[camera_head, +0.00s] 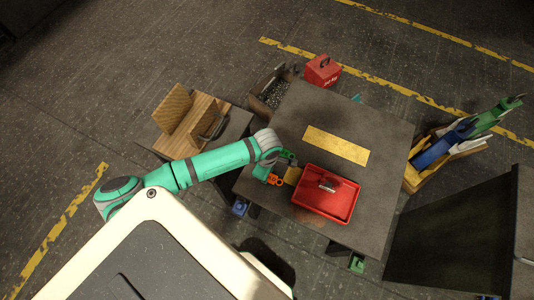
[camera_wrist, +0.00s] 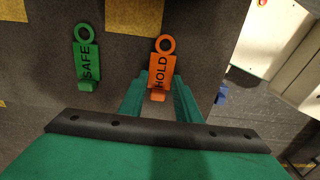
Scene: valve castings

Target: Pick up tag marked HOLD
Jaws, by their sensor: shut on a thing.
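The orange tag marked HOLD (camera_wrist: 161,70) is upright between the two green fingers of my gripper (camera_wrist: 160,84) in the wrist view. The fingers are shut on its lower part, and its ring end sticks out beyond them. In the head view the orange tag (camera_head: 275,180) shows beside the end of my arm, at the left edge of the dark table (camera_head: 380,135). A green tag marked SAFE (camera_wrist: 86,60) is to the left of the HOLD tag in the wrist view, apart from my fingers.
A red tray (camera_head: 325,213) with a grey metal part in it is on the table, right of the orange tag. A yellow strip (camera_head: 336,145) lies behind it. A red box (camera_head: 322,71) is at the far corner. A wooden crate (camera_head: 412,180) with coloured items stands right.

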